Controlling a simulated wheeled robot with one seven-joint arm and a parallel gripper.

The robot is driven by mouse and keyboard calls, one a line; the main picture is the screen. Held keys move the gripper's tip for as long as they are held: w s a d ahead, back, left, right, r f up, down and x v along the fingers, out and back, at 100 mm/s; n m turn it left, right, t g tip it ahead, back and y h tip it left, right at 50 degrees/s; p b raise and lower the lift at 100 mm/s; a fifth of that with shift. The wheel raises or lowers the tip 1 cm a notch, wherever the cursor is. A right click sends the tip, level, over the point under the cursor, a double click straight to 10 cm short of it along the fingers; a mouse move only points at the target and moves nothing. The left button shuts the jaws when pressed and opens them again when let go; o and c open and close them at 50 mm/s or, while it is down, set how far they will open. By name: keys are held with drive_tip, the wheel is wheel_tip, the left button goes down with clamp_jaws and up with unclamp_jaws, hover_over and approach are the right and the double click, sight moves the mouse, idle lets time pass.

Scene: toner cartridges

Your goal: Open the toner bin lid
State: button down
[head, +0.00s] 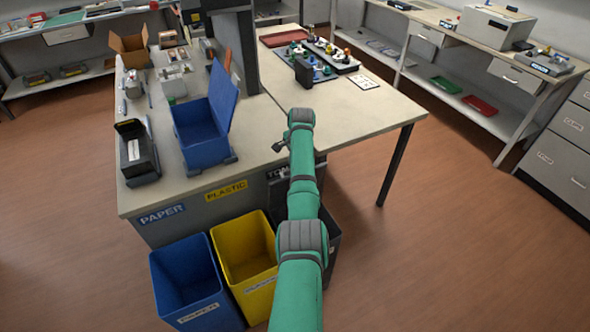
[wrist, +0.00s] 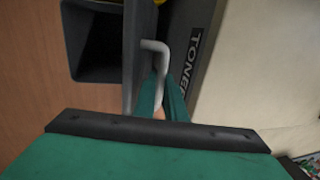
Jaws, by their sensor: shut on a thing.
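The toner bin is a dark grey bin (head: 333,240) on the floor, right of the yellow bin and partly behind my arm. In the wrist view its dark open mouth (wrist: 97,42) shows at left. A grey panel (wrist: 136,35), seen almost edge-on, stands between that mouth and the TONER label (wrist: 200,50); it appears to be the lid, tilted up. A pale bent bar handle (wrist: 158,50) is on the panel's label side. My gripper (wrist: 166,98) has its teal fingers closed around the handle's lower part. My arm hides the gripper in the head view.
A blue bin (head: 168,262) and a yellow bin (head: 228,232) stand open left of the toner bin. The workbench (head: 350,120) rises close behind, with a blue open box (head: 200,135) on it. Floor to the right is clear.

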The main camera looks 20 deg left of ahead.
drive_tip(key=shift+s+a+f, duration=0.1)
drive_tip(key=shift+s+f, duration=0.1)
drive_tip(key=shift+f, duration=0.25)
drive_tip(key=c, duration=1.9)
unclamp_jaws()
drive_tip(key=shift+o, duration=0.4)
drive_tip(key=shift+w+r, duration=0.15)
drive_tip(key=shift+r, duration=0.1)
wheel_tip(320, 180, up, 11)
drive_tip(key=s+d, duration=0.1)
drive_tip(key=shift+s+d+f, duration=0.2)
drive_tip(key=shift+s+d, duration=0.05)
drive_tip(key=shift+d, duration=0.1)
